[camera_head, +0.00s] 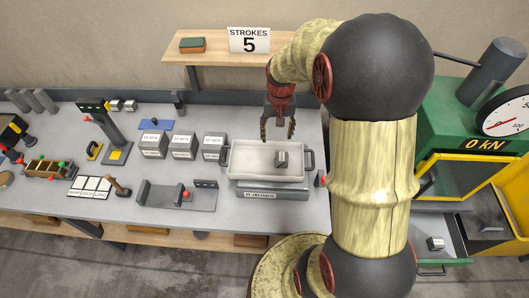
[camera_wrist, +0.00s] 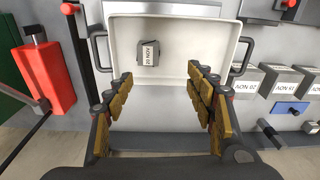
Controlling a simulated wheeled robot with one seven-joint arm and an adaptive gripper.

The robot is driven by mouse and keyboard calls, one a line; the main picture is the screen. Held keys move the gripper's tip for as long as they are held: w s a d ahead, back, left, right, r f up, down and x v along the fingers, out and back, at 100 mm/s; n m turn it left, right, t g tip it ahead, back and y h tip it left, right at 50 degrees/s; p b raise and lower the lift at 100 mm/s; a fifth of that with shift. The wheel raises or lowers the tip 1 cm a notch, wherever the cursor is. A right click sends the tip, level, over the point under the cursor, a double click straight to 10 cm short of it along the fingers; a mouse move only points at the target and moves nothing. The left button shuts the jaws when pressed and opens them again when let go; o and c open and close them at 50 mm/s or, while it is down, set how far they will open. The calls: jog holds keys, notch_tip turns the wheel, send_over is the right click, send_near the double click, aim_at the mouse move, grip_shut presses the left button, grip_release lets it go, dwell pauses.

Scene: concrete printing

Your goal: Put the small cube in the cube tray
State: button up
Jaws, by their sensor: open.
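A small grey cube (camera_head: 282,159) with a white label lies inside the white two-handled tray (camera_head: 250,159), right of its middle. In the wrist view the same cube (camera_wrist: 148,52) shows a dark-lettered label on the floor of the tray (camera_wrist: 205,40). My gripper (camera_head: 277,129) points down over the tray's back side, its fingers spread and empty. In the wrist view the open fingers (camera_wrist: 158,78) stand apart over the tray, with the cube beyond the tips and touching neither finger. The pictures do not make clear whether this tray is the cube tray.
The white tray stands on a grey base marked with strokes (camera_head: 270,192). Left of it are three larger labelled blocks (camera_head: 183,146). A "STROKES 5" sign (camera_head: 249,40) stands on the back shelf. A green press (camera_head: 470,120) is at right, with another cube (camera_head: 435,243) below it.

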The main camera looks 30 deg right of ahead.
jog(key=s+a+r+n+t, duration=0.5)
jog(key=s+a+r+n, duration=0.1)
jog(key=s+a+r, duration=1.1)
notch_tip(320, 180, up, 2)
jog(key=shift+a+r, duration=0.25)
jog(key=shift+a, duration=0.8)
jog(key=shift+f, duration=0.1)
notch_tip(320, 180, down, 14)
jog(key=b, duration=1.4)
